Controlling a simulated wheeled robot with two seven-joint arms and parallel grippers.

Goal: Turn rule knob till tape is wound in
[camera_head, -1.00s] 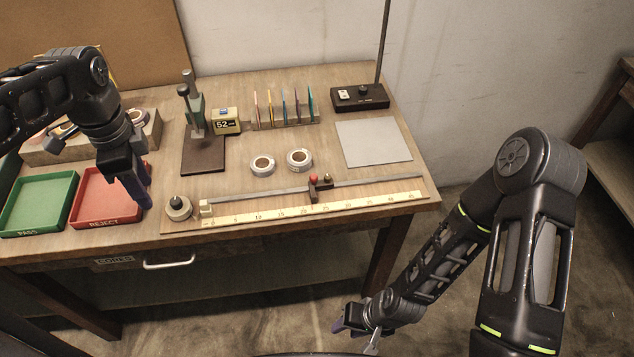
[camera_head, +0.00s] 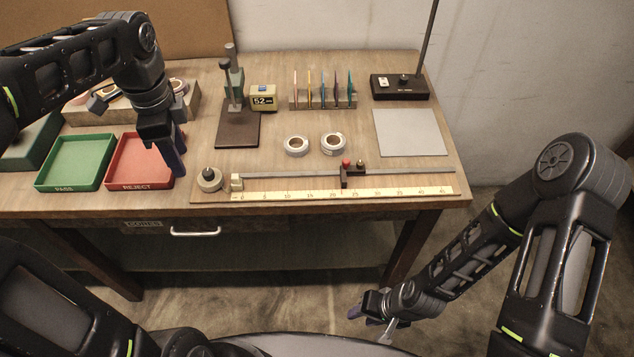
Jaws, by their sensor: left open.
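The rule (camera_head: 340,193) is a long wooden board with a yellow scale along the front edge of the bench. Its round beige knob with a dark top (camera_head: 209,179) stands at the left end. A thin grey strip (camera_head: 290,174) runs above the scale, through a dark slider with a red button (camera_head: 347,174). My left gripper (camera_head: 176,165) points down over the right side of the red tray, a little left of the knob and apart from it; it is open and empty. My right gripper (camera_head: 373,314) hangs low in front of the bench, over the floor; its jaws are unclear.
A green PASS tray (camera_head: 72,186) and a red REJECT tray (camera_head: 139,187) lie at the left. Two tape rolls (camera_head: 297,146) (camera_head: 333,144), a small press (camera_head: 236,120), a yellow 52 display (camera_head: 263,97) and a card rack (camera_head: 322,101) stand behind the rule. A grey sheet (camera_head: 410,132) lies at the right.

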